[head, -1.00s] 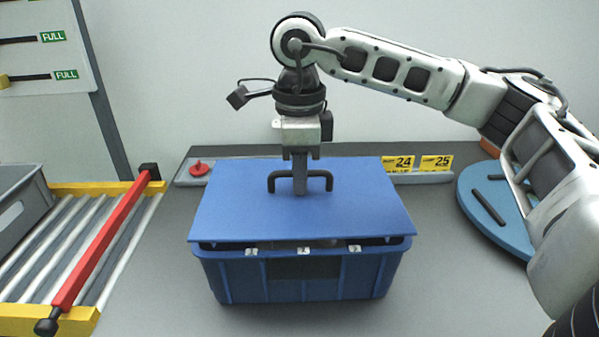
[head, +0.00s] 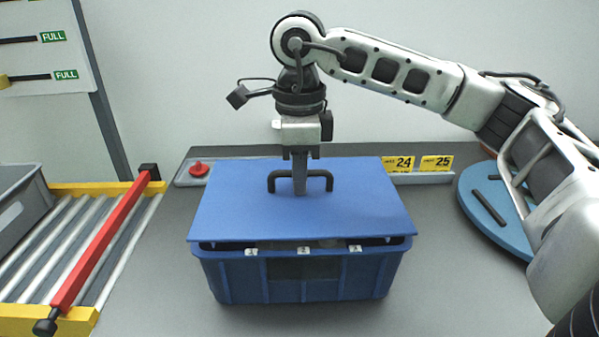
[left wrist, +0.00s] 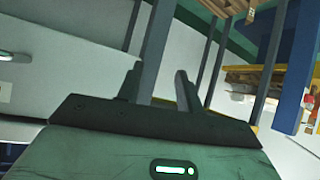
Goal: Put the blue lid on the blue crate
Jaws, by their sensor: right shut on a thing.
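The blue lid (head: 250,213) is a flat panel with a black handle (head: 326,174) on top. It lies over the blue crate (head: 235,278), and a dark gap shows between its front edge and the crate's front rim. Whether the lid touches the crate at the back is hidden. My right gripper (head: 300,185) points straight down and is shut on the lid's handle. My left gripper (left wrist: 163,88) shows only in the left wrist view, with its two fingers apart and nothing between them, away from the crate.
A roller conveyor (head: 85,240) with a red bar (head: 105,245) stands at the left, with a grey bin (head: 25,205) beyond. A blue round board (head: 490,215) lies at the right. Yellow labels 24 and 25 (head: 418,163) stand behind. Grey table around the crate is clear.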

